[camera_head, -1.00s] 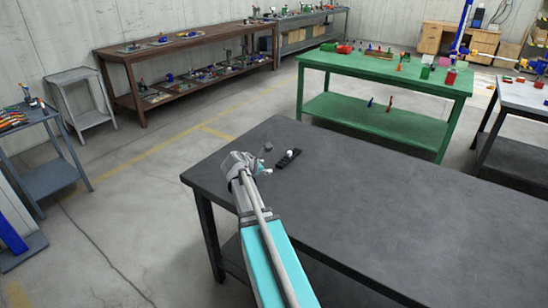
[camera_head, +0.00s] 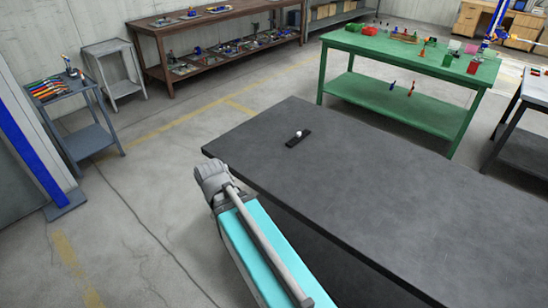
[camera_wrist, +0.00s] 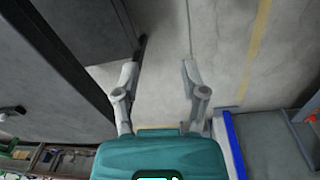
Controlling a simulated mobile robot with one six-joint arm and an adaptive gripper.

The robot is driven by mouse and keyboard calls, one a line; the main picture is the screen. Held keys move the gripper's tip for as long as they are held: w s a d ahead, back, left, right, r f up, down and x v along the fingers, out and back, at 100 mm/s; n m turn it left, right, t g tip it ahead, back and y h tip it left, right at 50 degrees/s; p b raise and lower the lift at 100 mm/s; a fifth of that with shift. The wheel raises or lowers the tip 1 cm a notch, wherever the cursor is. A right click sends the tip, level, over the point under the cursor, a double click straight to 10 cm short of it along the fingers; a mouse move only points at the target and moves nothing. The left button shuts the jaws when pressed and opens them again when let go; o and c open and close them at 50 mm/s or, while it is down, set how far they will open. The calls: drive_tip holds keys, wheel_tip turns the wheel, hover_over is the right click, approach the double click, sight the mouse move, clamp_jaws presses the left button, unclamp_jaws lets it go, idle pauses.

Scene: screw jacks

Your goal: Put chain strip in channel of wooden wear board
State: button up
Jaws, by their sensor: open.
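A small dark strip-like piece (camera_head: 293,142) lies near the far left end of the black table, with a small whitish lump (camera_head: 299,134) on it. I cannot tell whether it is the chain strip or the wear board. No piece is clearly recognisable as either one. My gripper (camera_wrist: 160,75) is open in the wrist view, with only bare floor showing between its fingers. In the head view my wrist is off the table's near left edge, and the fingers are hidden.
The black table (camera_head: 380,200) is otherwise bare. A green table (camera_head: 410,52) with several small items stands behind it. A brown bench (camera_head: 215,20) is along the wall. A small blue-grey table (camera_head: 65,90) with coloured items stands at left. Open floor lies between.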

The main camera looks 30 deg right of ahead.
drive_tip(key=shift+s+a+r+m+y, duration=0.15)
drive_tip(key=shift+s+a+r+m, duration=0.05)
drive_tip(key=shift+s+a, duration=0.45)
drive_tip(key=shift+s+a+r+m+y, duration=0.15)
drive_tip(key=shift+s+a+m, duration=0.05)
drive_tip(key=shift+s+a, duration=0.35)
drive_tip(key=shift+o, duration=0.2)
